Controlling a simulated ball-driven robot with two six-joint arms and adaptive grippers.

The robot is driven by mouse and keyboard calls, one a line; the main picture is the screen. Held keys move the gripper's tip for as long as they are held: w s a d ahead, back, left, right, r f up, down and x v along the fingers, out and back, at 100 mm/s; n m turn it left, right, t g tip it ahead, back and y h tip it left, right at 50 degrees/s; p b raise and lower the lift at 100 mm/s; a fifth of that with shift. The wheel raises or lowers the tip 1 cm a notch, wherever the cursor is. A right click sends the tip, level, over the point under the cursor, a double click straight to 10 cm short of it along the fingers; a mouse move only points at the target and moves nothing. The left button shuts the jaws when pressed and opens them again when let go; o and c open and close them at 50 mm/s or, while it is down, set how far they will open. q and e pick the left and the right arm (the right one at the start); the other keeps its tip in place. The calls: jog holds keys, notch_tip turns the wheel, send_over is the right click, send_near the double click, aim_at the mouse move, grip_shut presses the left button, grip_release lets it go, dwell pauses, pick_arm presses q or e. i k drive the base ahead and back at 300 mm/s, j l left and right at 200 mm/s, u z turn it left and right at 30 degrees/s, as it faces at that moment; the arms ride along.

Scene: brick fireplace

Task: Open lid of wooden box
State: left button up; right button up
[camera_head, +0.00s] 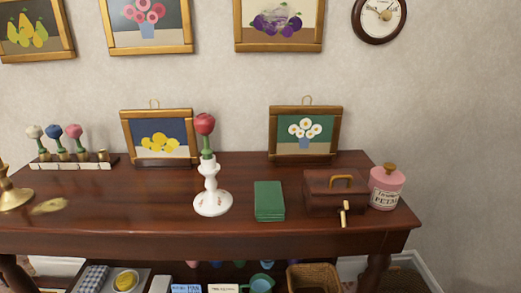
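The wooden box (322,208) is reddish brown and stands near the right end of the dark wooden table. Neither of my grippers shows in the head view. The inside of the box is hidden.
A pink jar (386,187) stands close at the box's right. Green books (269,201) lie to its left, and a framed flower picture (304,133) stands behind. A white candlestick (211,200) holds a red flower. The table (130,208) has bare room at centre left.

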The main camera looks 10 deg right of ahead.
aim_at(333, 181)
jog(key=i+j+z, duration=0.15)
jog(key=z, duration=0.3)
jog(key=i+j+z, duration=0.1)
jog(key=j+z, duration=0.15)
jog(key=z, duration=0.25)
jog(key=j+z, duration=0.25)
jog(key=z, duration=0.2)
jog(key=i, duration=0.05)
